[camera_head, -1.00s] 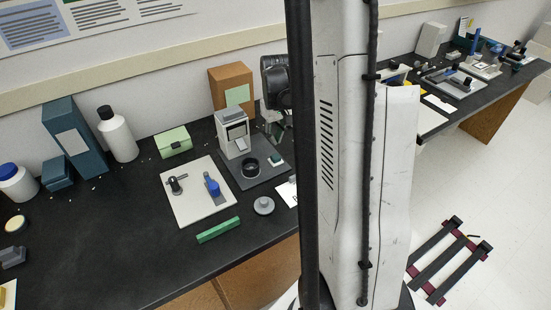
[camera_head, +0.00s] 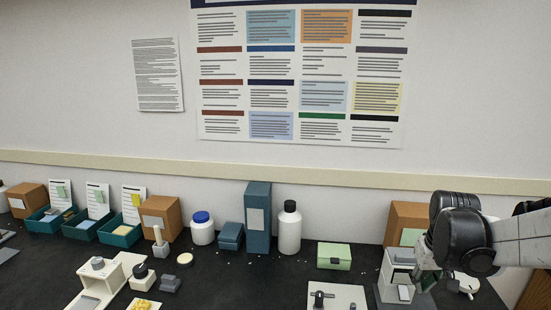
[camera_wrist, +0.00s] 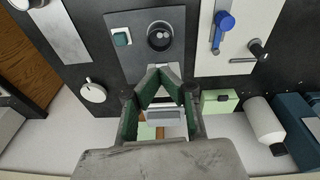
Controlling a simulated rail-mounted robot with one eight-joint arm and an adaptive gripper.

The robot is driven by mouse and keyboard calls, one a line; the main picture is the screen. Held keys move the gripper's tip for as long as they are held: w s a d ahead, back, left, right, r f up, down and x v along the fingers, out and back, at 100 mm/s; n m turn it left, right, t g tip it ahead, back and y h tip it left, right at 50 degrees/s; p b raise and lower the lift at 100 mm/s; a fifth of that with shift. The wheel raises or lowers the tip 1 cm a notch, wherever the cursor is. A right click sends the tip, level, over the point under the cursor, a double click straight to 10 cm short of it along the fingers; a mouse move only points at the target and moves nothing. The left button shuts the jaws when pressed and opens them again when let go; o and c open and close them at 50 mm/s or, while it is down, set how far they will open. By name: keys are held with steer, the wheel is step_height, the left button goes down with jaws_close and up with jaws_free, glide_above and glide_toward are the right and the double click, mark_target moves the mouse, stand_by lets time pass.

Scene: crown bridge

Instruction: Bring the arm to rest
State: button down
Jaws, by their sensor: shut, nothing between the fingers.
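My gripper (camera_wrist: 160,78) shows in the wrist view with its green-lined fingers meeting at the tips, shut and empty. Behind the fingers is a small light-grey device (camera_wrist: 163,117), partly hidden by them. In the head view my gripper (camera_head: 427,279) hangs at the lower right, beside the same grey device (camera_head: 395,272) on the bench. My dark wrist and white arm reach in from the right edge. I cannot tell from these views whether the fingers touch the device.
A dark plate with a black ring (camera_wrist: 160,36) lies by the device. A white board (camera_wrist: 238,66) holds a blue-handled part. A green box (camera_head: 333,256), white bottle (camera_head: 289,228), tall blue box (camera_head: 257,217) and brown box (camera_head: 405,219) stand near the wall.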

steer(key=s+a+r+n+t, duration=0.1)
steer(key=s+a+r, duration=0.3)
steer(key=a, duration=0.6)
steer(key=s+a+r+t, duration=0.4)
steer(key=s+a, duration=0.4)
steer(key=a, duration=0.2)
steer(key=shift+r+n+y, duration=0.2)
steer(key=shift+n+y, duration=0.2)
